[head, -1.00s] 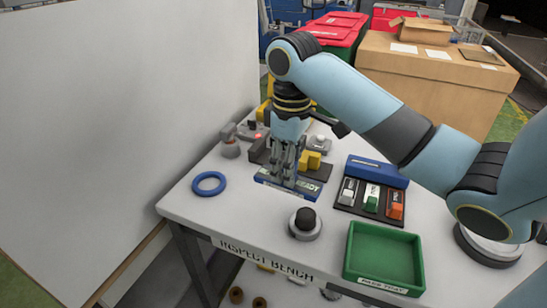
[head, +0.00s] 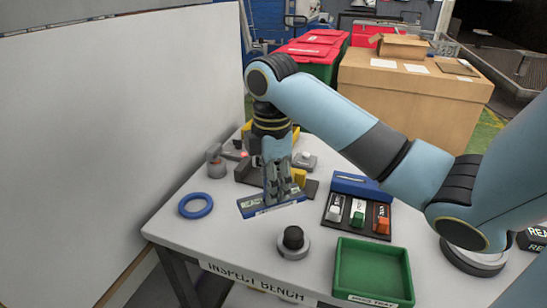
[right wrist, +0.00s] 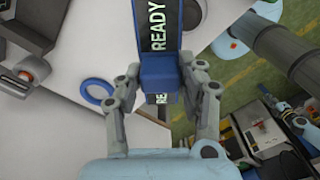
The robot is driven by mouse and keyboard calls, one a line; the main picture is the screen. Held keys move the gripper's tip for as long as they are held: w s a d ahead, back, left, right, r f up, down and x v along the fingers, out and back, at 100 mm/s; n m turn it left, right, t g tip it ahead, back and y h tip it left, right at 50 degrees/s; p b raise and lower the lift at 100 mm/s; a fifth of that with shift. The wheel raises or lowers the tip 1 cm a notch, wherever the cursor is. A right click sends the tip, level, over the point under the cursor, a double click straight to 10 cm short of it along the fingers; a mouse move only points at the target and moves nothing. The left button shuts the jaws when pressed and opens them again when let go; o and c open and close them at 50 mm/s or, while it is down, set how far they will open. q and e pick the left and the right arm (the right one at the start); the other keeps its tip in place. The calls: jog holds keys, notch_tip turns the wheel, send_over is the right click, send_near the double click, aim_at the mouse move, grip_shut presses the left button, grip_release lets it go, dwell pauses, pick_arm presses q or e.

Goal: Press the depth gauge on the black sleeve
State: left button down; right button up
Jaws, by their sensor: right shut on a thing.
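My right gripper (head: 277,192) is shut on a blue block with a dark "READY" display (head: 268,207), which seems to be the depth gauge. The right wrist view shows the gauge (right wrist: 158,72) between the two fingers. It looks held at or just above the bench, tilted in the head view; the gap is hard to judge. The black sleeve (head: 293,237), a short dark cylinder in a grey round base, stands on the bench in front of the gauge and slightly right, apart from it. My left gripper is not in view.
A blue ring (head: 196,205) lies left on the white bench (head: 225,240). A green tray (head: 373,271) stands front right, behind it a black panel with white, green and orange switches (head: 358,214). Yellow and grey fixtures stand behind the gripper. A white wall panel (head: 110,120) rises left.

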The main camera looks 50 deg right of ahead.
jog(key=n, duration=0.1)
jog(key=s+n+p, duration=0.1)
jog(key=n, duration=0.3)
jog(key=shift+s+d+r, duration=0.15)
jog(key=shift+r, duration=0.2)
jog(key=s+f+n+b, duration=0.1)
jog(key=f, duration=0.1)
jog(key=s+f+n+b, duration=0.1)
jog(key=f, duration=0.1)
jog(key=s+d+f+n+b, duration=0.1)
jog(key=s+f+b, duration=0.1)
jog(key=shift+n, duration=0.4)
jog(key=shift+f, duration=0.5)
dwell(0.6)
jog(key=shift+o, duration=0.2)
jog(key=shift+s+a+f, duration=0.1)
dwell(1.2)
